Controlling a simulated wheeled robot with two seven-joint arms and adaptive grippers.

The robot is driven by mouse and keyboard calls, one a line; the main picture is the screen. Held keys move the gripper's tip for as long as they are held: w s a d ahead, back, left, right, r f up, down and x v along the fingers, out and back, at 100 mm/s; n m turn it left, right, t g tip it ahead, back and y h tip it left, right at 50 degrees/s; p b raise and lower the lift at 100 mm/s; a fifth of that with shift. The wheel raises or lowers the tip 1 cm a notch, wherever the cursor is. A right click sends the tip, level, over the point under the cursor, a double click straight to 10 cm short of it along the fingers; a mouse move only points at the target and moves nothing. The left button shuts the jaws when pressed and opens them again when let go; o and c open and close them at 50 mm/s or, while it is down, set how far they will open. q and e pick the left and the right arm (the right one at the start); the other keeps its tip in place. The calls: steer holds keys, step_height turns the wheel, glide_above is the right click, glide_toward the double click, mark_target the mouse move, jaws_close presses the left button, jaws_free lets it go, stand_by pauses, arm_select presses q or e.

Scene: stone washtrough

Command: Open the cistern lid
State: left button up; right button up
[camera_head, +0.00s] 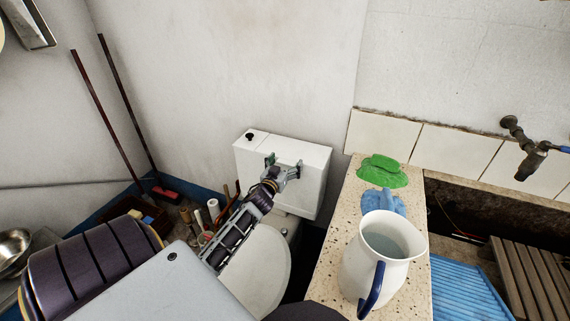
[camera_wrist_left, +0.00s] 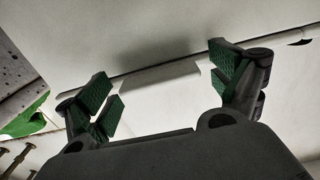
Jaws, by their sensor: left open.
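The white cistern (camera_head: 308,190) stands against the wall in the head view. Its flat lid (camera_head: 300,148) lies closed on top, with a black knob (camera_head: 250,136) near the back left corner. My left gripper (camera_head: 284,167) is open at the front of the cistern, close to the lid's front edge. In the left wrist view, the green-padded fingers (camera_wrist_left: 163,88) are spread either side of a pale tab (camera_wrist_left: 160,76) beside a dark seam. Nothing is between the pads except that tab's area; I cannot tell whether they touch it. My right gripper is not in view.
A speckled counter (camera_head: 338,222) to the right holds a green cloth (camera_head: 383,170), a blue cloth (camera_head: 385,202) and a white jug (camera_head: 372,267) of water. A toilet seat (camera_head: 262,270) is below the cistern. Brooms (camera_head: 125,110) lean at the left.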

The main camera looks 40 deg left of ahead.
arm_select(q)
steer(key=shift+s+r, duration=0.15)
steer(key=shift+r, duration=0.05)
steer(key=c, duration=1.5)
steer(key=shift+o, duration=0.2)
steer(key=shift+r, duration=0.1)
steer(key=shift+r, duration=0.1)
